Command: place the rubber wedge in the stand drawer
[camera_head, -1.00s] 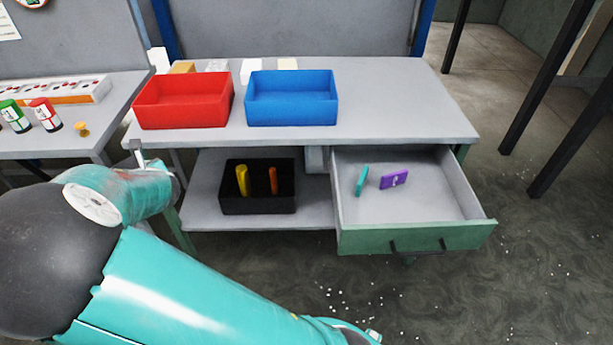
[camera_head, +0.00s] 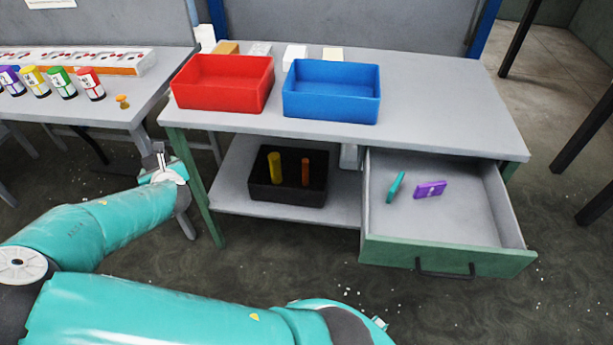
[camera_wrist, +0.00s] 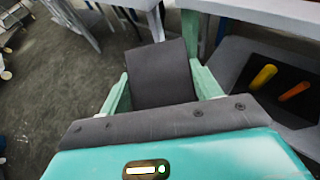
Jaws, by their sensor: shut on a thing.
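The rubber wedge, a dark grey block (camera_wrist: 160,72), stands between my two fingers in the wrist view. My gripper (camera_head: 160,160) is shut on it; in the head view the wedge is small and hard to make out. The gripper is beside the left front leg of the workbench, below the tabletop's height in the picture. The stand drawer (camera_head: 455,222) is pulled open under the right half of the bench, well to the right of my gripper. It holds a teal piece (camera_head: 396,187) and a purple piece (camera_head: 430,189), with bare floor around them.
A red bin (camera_head: 222,98) and a blue bin (camera_head: 331,107) stand on the bench top. A black box (camera_head: 290,212) with yellow and orange pieces sits on the lower shelf. A second table (camera_head: 110,107) with several coloured cans is at left. The floor before the drawer is clear.

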